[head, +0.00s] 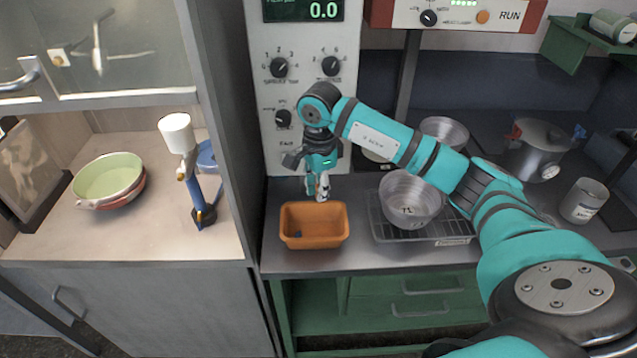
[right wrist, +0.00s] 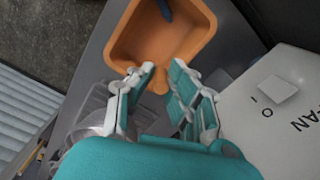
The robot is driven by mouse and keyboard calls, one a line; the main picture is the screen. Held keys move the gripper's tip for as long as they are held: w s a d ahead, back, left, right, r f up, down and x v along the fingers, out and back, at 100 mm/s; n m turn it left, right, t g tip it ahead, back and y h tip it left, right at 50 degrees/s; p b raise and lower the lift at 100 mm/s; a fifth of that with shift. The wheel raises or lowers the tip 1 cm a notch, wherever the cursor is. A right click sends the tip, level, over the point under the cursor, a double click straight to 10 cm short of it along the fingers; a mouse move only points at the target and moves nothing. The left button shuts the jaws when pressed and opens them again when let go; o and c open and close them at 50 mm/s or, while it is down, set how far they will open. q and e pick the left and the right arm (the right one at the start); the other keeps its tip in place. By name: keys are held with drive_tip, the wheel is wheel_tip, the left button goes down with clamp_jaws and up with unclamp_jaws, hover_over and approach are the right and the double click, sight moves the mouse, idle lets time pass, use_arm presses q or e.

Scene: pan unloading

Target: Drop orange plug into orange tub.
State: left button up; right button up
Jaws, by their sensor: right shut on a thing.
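The orange tub (head: 313,241) stands on the grey counter below my right gripper (head: 319,191). The tub also fills the top of the right wrist view (right wrist: 197,42). A small dark blue piece (head: 298,234) lies inside it. My right gripper points down over the tub's back edge, its fingers close together. In the right wrist view an orange bit, the orange plug (right wrist: 157,83), shows between the fingers (right wrist: 163,72); its outline is hard to part from the tub behind it. The gripper is shut on it. My left gripper is out of view.
A clear pot (head: 408,205) stands on a wire rack (head: 445,232) right of the tub. A steel pot (head: 541,150) and a labelled can (head: 583,201) are farther right. A grey panel with knobs (head: 306,95) rises behind the tub.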

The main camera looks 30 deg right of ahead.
wheel_tip(320, 180, down, 2)
drive_tip(key=shift+f+b, duration=0.1)
drive_tip(key=shift+b, duration=0.25)
drive_tip(key=o, duration=0.8)
wheel_tip(320, 180, up, 12)
drive_tip(key=shift+s+r, duration=0.1)
idle(0.4)
